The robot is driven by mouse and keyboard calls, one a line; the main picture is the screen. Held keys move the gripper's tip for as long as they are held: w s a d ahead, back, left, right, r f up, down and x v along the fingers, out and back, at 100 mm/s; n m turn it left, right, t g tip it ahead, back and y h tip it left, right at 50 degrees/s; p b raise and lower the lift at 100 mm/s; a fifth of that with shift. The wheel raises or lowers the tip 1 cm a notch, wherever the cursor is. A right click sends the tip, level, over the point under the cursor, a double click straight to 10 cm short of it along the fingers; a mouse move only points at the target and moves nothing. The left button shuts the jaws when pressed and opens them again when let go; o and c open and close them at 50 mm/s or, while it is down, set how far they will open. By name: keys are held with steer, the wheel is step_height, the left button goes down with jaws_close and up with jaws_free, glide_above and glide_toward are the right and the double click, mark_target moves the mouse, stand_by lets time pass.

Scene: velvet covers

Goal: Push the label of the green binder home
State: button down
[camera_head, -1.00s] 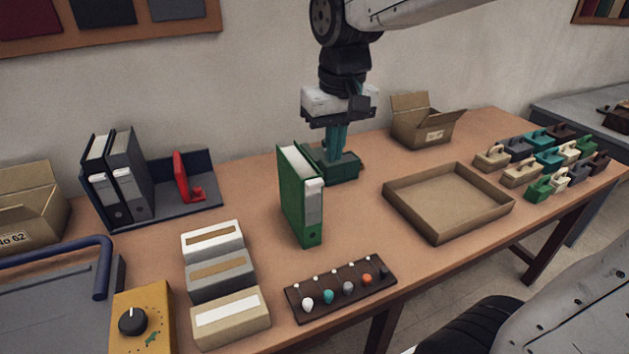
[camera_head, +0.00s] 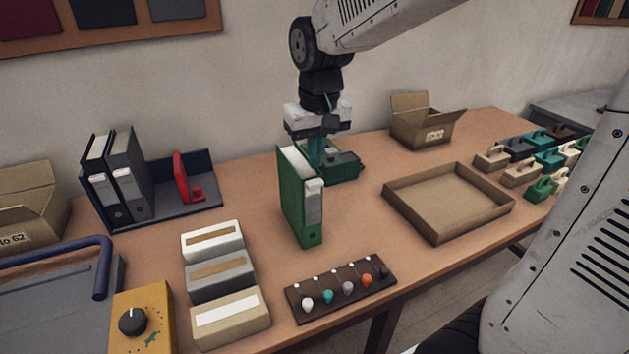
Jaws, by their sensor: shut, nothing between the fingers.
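The green binder (camera_head: 291,203) stands upright in the middle of the table, its spine turned toward the front right. Its pale label (camera_head: 314,203) is on the spine and reaches up close to the top edge; how far it sticks out is too small to tell. My gripper (camera_head: 317,160) points down just behind and above the binder's top right. Its teal fingers are shut and empty. The binder hides part of their lower ends, so I cannot tell whether they touch it.
A dark green block (camera_head: 344,166) stands right behind the binder. A shallow tray (camera_head: 398,213) lies to the right, a rack with coloured knobs (camera_head: 341,289) in front, and label boxes (camera_head: 219,276) to the left. A grey binder (camera_head: 125,172) stands at the back left.

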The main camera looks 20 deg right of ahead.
mark_target(315, 182)
steer(key=shift+w+f, duration=0.1)
steer(key=shift+f, duration=1.6)
steer(key=shift+f, duration=1.95)
steer(key=s, duration=0.1)
steer(key=s+r, duration=0.1)
steer(key=s, duration=0.1)
steer(key=shift+r, duration=0.1)
step_height(315, 182, up, 8)
steer(key=shift+s, duration=0.35)
